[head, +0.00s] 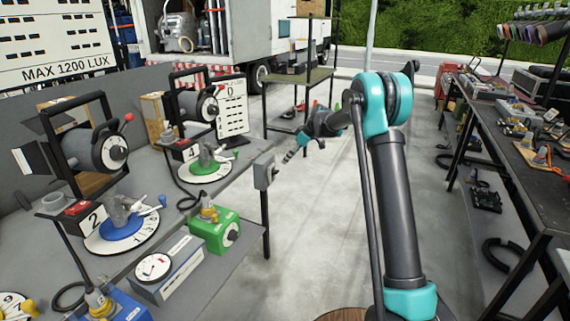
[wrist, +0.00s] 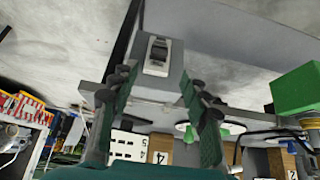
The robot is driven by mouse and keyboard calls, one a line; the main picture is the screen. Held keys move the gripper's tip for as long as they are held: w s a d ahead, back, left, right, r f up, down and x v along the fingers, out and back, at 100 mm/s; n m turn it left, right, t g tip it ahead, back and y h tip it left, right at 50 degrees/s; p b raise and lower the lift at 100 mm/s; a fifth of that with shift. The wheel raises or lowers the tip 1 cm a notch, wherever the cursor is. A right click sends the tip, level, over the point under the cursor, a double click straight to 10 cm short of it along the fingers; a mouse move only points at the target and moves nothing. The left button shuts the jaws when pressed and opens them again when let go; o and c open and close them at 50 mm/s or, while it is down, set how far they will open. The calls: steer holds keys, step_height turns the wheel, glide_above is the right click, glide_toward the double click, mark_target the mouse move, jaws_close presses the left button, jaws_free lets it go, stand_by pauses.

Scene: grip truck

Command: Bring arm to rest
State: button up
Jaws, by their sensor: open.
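My arm rises at the right of centre in the head view and bends over at its top. My gripper (head: 290,156) hangs from its far end, above the floor just right of the left table's edge. In the wrist view my gripper (wrist: 156,90) has its two green fingers spread apart with nothing held between them. A grey box (head: 265,170) with a switch is fixed at the table's edge, left of the gripper. In the wrist view this switch box (wrist: 158,58) shows between and beyond the fingertips. I cannot tell exactly how far apart they are.
The left table carries two lamps (head: 108,149), round dials, a green box (head: 214,231) and a gauge box (head: 167,268). A cluttered workbench (head: 540,178) stands at the right. A small green-topped table (head: 300,77) and a truck are behind. The floor (head: 310,235) between is clear.

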steer(key=shift+s+d+r, duration=0.15)
steer(key=shift+d+r, duration=0.2)
steer(key=shift+r, duration=0.15)
steer(key=s+d+m+t+h, duration=0.1)
steer(key=s+d+m, duration=0.2)
steer(key=s+d, duration=0.65)
steer(key=s+d+m+h, duration=0.2)
steer(key=s+d+m, duration=0.25)
steer(key=s, duration=0.95)
steer(key=s+d+m+t+h, duration=0.1)
steer(key=s+d+m, duration=0.2)
steer(key=s+d, duration=0.6)
steer(key=s+d+f+m+h, duration=0.1)
steer(key=s+f, duration=0.2)
steer(key=s, duration=0.5)
steer(key=s+d+f+m+h, duration=0.1)
steer(key=s+d+f+m, duration=0.1)
steer(key=s, duration=0.6)
steer(key=shift+s+d+f, duration=0.2)
steer(key=shift+s+f, duration=0.2)
steer(key=shift+f, duration=0.15)
steer(key=shift+m, duration=0.25)
